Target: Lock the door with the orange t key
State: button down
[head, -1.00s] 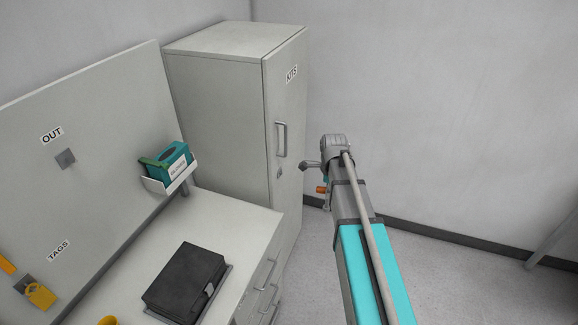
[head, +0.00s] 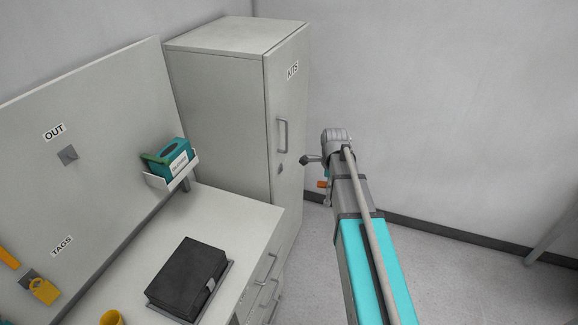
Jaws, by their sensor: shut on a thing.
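The grey cabinet marked KITS stands in the back corner, and its door (head: 288,110) looks closed. The door carries a bar handle (head: 283,136) with a small dark lock plate (head: 280,169) below it. My arm reaches up from the lower right to a spot just right of the door. A small orange piece of the t key (head: 322,184) shows beside my arm, right of the lock plate and apart from it in the picture. My gripper (head: 325,174) is mostly hidden by the arm and is shut on the key. The key's shaft and tip cannot be made out.
A bench (head: 225,215) with drawer handles stands left of the cabinet, holding a black case (head: 187,278). A panel (head: 105,130) above it carries a teal box in a white holder (head: 172,180) and a yellow padlock (head: 42,290). Floor right of the cabinet is clear.

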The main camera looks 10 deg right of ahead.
aim_at(327, 202)
jog(key=shift+f, duration=0.1)
notch_tip(327, 202, down, 10)
jog(key=b, duration=1)
jog(key=shift+s+f+b, duration=0.1)
jog(key=shift+f+b, duration=0.1)
jog(key=shift+b, duration=0.15)
jog(key=shift+s, duration=0.1)
